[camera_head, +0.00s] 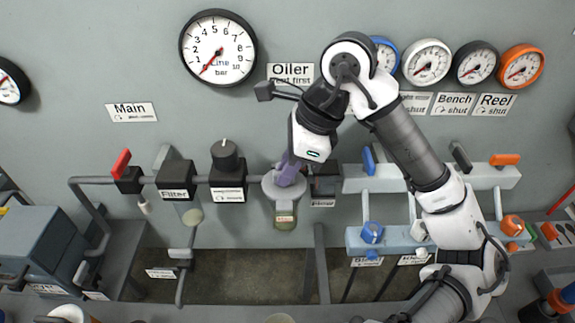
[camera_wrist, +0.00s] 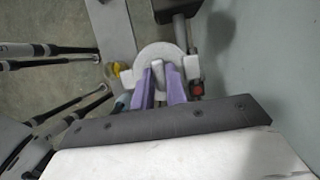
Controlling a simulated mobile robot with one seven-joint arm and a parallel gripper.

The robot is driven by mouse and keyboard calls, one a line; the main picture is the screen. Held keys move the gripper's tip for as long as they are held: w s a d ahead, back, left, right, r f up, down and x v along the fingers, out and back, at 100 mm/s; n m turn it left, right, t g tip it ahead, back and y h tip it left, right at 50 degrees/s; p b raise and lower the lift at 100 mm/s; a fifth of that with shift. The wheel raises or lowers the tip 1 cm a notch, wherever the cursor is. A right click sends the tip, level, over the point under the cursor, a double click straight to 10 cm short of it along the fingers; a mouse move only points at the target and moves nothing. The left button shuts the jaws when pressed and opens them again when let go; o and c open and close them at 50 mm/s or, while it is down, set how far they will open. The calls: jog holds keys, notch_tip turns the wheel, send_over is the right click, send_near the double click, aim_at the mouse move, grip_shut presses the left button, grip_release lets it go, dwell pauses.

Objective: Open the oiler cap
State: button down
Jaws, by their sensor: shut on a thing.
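The oiler (camera_head: 285,213) hangs on the pipe at the centre of the head view, a glass bowl under a round grey cap (camera_head: 270,187). My gripper (camera_head: 287,180) comes down from above with its purple fingers on top of the cap. In the wrist view the purple fingers (camera_wrist: 161,80) are shut on a raised part at the middle of the pale round cap (camera_wrist: 160,54). The cap appears to sit on the oiler. The fingers hide part of the grip.
The filter (camera_head: 175,175) and the regulator knob (camera_head: 225,154) stand left of the oiler on the same pipe. A black block (camera_head: 325,180) is close on its right. The wall with the Oiler sign (camera_head: 291,73) is behind. A pale manifold (camera_head: 365,178) lies further right.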

jog(key=g, duration=0.1)
jog(key=w+r+g, duration=0.1)
jog(key=shift+w+m+g, duration=0.1)
jog(key=shift+m+g, duration=0.2)
jog(key=shift+w+r+g, duration=0.2)
jog(key=shift+w+g, duration=0.2)
jog(key=shift+g, duration=0.6)
jog(key=c, duration=1.4)
grip_release()
notch_tip(320, 180, up, 20)
jog(key=p, duration=0.1)
